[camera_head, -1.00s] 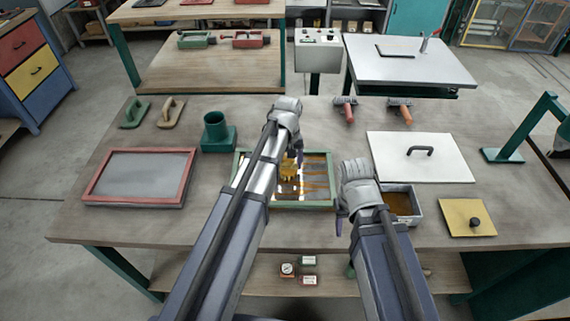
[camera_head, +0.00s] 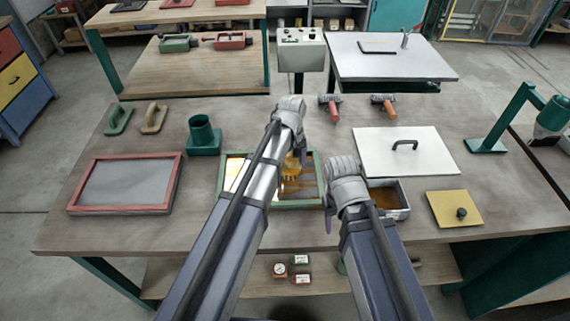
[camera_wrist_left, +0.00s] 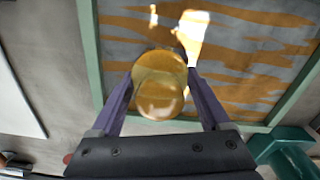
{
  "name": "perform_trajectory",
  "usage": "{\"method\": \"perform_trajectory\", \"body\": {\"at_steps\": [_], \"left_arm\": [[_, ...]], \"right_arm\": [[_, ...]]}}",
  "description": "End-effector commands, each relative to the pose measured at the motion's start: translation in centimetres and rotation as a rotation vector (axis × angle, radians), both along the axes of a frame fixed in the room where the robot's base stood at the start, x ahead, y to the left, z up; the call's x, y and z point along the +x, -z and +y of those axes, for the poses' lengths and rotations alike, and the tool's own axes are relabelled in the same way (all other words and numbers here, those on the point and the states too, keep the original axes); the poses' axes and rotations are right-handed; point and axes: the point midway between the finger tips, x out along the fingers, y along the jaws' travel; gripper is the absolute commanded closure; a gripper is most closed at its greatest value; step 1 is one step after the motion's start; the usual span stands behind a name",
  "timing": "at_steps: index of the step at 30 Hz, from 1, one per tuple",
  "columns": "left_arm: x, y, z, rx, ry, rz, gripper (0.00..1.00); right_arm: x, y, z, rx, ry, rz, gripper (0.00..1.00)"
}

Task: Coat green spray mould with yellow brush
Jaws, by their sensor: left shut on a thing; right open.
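The green-framed spray mould (camera_head: 224,181) lies on the table with a grey surface streaked amber; it fills the upper left wrist view (camera_wrist_left: 90,50). My left gripper (camera_head: 300,158) is shut on the yellow brush (camera_head: 291,168) over the right part of the mould. In the left wrist view the rounded amber brush (camera_wrist_left: 160,85) sits between both fingers; whether it touches the surface is unclear. My left arm hides the mould's middle. My right gripper (camera_head: 329,212) is open and empty between the mould and a grey tray of amber liquid (camera_head: 403,199).
A red-framed mould (camera_head: 75,195) lies left, with a green cup stand (camera_head: 203,135) behind. A white lidded panel (camera_head: 430,162) and yellow plate (camera_head: 446,204) lie right. Two orange-handled brushes (camera_head: 333,112) (camera_head: 389,110) lie at the back. The front table edge is clear.

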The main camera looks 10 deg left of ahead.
Motion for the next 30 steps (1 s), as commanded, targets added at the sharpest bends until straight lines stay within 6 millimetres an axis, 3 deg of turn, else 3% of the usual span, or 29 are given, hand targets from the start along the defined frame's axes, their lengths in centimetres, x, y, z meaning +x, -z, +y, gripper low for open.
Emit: {"method": "perform_trajectory", "body": {"at_steps": [5,16,30], "left_arm": [[0.3,-0.1,-1.2,0.0,0.001,0.0,0.65],[0.2,0.1,-1.0,0.002,-0.001,0.001,0.65],[-0.5,-0.1,2.0,0.002,-0.002,0.001,0.65]], "right_arm": [[0.0,-0.1,0.0,0.0,0.0,0.0,0.5],[0.0,0.1,0.0,0.0,0.0,0.0,0.5],[0.0,-0.1,0.0,0.0,0.0,0.0,0.5]]}}
